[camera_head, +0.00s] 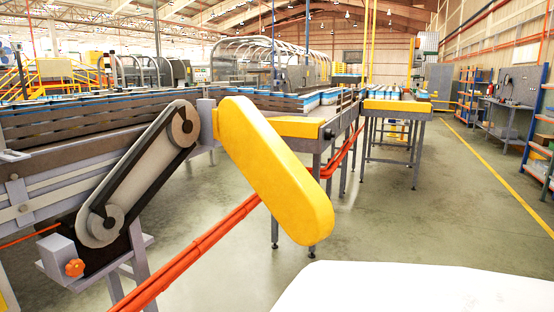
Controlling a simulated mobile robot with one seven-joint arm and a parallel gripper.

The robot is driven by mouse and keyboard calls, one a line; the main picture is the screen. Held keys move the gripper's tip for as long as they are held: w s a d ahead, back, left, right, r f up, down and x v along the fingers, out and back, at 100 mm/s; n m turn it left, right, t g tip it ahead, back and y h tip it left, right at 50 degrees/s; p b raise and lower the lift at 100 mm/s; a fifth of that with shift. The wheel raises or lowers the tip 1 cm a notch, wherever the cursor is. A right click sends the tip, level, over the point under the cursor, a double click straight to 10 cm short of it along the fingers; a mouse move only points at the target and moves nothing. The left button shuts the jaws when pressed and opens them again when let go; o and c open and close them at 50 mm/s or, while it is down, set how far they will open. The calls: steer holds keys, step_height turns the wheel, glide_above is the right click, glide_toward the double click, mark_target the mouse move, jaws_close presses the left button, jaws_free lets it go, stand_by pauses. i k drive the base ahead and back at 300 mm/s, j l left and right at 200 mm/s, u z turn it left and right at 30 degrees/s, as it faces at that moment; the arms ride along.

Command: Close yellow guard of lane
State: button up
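The yellow guard (272,170) is a long rounded cover. It is swung open to the right of the belt drive and slants down to the right, its upper end near a grey post by the conveyor frame. The drive it stands apart from is exposed: a dark belt (142,165) runs around an upper pulley (184,127) and a lower pulley (101,226). The lane's conveyor (80,145) runs behind the drive at the left. My gripper is not in view.
An orange-red pipe (205,245) runs diagonally below the guard. A grey box with an orange knob (74,268) sits below the lower pulley. A white rounded surface (420,288) fills the lower right. Open floor (440,215) lies to the right, before shelves and a workbench (505,108).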

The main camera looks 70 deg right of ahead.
mark_target(297, 202)
steer(key=l+z, duration=0.15)
steer(key=l, duration=1.2)
steer(key=l+z, duration=0.15)
steer(key=l, duration=1.2)
steer(key=l+z, duration=0.15)
steer(key=l, duration=1.2)
steer(key=k+l, duration=0.55)
steer(key=l, duration=0.2)
steer(key=k+z, duration=0.05)
